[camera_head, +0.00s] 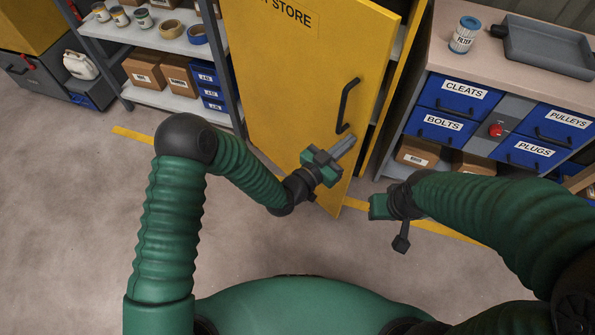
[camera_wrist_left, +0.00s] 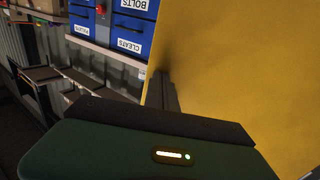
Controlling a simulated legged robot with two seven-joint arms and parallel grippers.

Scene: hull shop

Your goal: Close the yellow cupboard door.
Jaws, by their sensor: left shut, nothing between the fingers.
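The yellow cupboard door (camera_head: 290,80) stands partly open, with its black bar handle (camera_head: 347,105) near its free edge. A gap to its right shows a strip of the cupboard's inside and its yellow side wall (camera_head: 401,75). My left gripper (camera_head: 346,145) is shut and empty, in front of the door's lower part, below the handle. In the left wrist view its fingers (camera_wrist_left: 163,92) lie close along the yellow door face (camera_wrist_left: 240,70); I cannot tell if they touch it. My right gripper (camera_head: 378,207) is low, right of the door's bottom corner; its fingers are not clear.
A workbench (camera_head: 455,42) with blue labelled drawers (camera_head: 440,126), a filter can (camera_head: 464,35) and a grey tray (camera_head: 550,45) stands at the right. Shelves with boxes (camera_head: 145,70) stand at the left. A yellow line (camera_head: 130,134) crosses the floor; the front floor is clear.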

